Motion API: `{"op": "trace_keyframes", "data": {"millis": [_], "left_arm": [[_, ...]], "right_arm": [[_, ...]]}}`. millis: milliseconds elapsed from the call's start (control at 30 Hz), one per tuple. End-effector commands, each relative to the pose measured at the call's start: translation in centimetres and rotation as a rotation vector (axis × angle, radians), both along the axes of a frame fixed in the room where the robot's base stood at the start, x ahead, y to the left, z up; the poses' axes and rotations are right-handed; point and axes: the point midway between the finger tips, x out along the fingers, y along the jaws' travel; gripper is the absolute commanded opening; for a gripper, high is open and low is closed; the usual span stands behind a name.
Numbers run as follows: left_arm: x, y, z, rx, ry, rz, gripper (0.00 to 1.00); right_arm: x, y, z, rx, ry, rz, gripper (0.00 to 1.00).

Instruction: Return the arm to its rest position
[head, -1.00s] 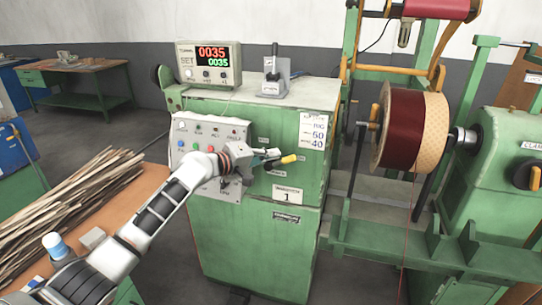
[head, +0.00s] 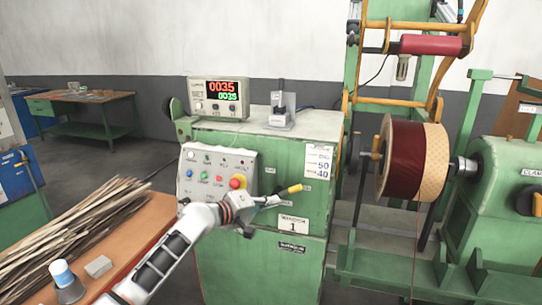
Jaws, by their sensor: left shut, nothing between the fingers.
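My left arm (head: 172,258) comes in from the bottom left, white with dark bands. My left gripper (head: 262,203) is shut and empty in front of the green winding machine cabinet (head: 262,250). It is just below and right of the control panel (head: 213,172), close to the yellow-tipped lever (head: 290,190). I cannot tell from this angle whether it touches the lever. The red button (head: 238,182) on the panel shows clear above the gripper. My right gripper is not in view.
A counter (head: 219,97) reading 0035 stands on the cabinet. A wound coil (head: 404,160) hangs on the green machine at right.

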Motion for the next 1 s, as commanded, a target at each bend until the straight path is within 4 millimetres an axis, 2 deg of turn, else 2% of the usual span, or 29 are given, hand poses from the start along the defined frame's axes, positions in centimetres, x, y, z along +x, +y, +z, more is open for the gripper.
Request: {"op": "trace_keyframes", "data": {"millis": [33,200,367,500,667,800,1000], "left_arm": [[-1.4,0.4,-3.2,0.026,-0.001,0.008,0.0],[-6.0,2.5,-11.9,0.152,-0.059,0.042,0.0],[-11.3,5.1,-18.9,0.288,-0.108,0.074,0.0],[-16.6,7.9,-24.1,0.424,-0.148,0.095,0.0],[-23.3,11.6,-28.9,0.599,-0.186,0.105,0.0],[-29.7,15.0,-32.1,0.768,-0.216,0.095,0.0],[-38.3,19.8,-34.4,1.01,-0.253,0.047,0.0]], "right_arm": [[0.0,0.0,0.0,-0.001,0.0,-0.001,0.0],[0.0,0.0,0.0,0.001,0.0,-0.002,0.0],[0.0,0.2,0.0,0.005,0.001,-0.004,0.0],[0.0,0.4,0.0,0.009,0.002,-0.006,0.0],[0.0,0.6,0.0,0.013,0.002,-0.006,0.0],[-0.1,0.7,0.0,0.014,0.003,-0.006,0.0],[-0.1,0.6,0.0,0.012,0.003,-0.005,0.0]]}}
